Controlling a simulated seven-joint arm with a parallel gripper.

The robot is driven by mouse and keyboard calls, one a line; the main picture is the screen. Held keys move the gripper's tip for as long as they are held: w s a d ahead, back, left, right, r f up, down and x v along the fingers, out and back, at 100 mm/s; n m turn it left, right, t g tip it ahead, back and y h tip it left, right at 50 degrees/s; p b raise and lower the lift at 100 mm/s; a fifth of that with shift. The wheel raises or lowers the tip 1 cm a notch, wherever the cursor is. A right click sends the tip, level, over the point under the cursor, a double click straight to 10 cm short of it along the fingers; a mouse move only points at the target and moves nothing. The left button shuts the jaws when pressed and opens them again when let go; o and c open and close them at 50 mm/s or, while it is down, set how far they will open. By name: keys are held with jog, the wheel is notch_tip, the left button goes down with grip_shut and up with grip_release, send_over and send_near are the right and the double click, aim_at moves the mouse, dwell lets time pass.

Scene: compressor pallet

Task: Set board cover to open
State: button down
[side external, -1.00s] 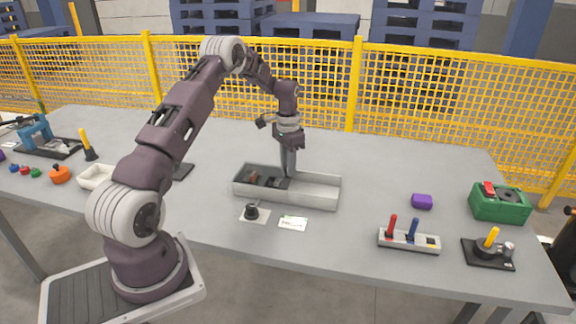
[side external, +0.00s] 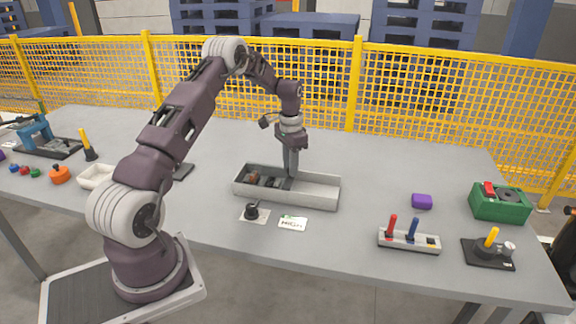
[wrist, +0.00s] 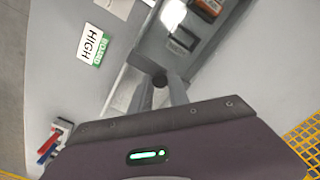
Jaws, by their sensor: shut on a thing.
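The long grey box (side external: 325,204) stands in the middle of the table. Its left part is uncovered and shows dark parts and a reddish-brown part inside. A plain grey surface, apparently the board cover (side external: 318,187), lies at the right part. My gripper (side external: 290,173) points down at the box's middle, shut on the cover's grey handle. In the wrist view, the gripper (wrist: 171,92) has its fingers at this handle (wrist: 147,64), with a dark round end between them. The uncovered interior (wrist: 190,38) shows beyond; the cover's far part is hidden by the gripper body.
A white card (side external: 293,223) marked HIGH lies before the box, beside a black knob (side external: 252,211). To the right stand a lever panel (side external: 408,243), a purple block (side external: 422,201), a green box (side external: 500,205) and a yellow-handled joystick (side external: 490,242). A yellow fence (side external: 440,100) runs behind.

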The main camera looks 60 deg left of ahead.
jog(key=w+d, duration=1)
jog(key=shift+w+d+r, duration=0.1)
jog(key=shift+w+d, duration=0.15)
jog(key=c, duration=1.4)
grip_release()
jog(key=shift+d, duration=0.1)
jog(key=shift+c, duration=0.2)
jog(key=shift+o, duration=0.9)
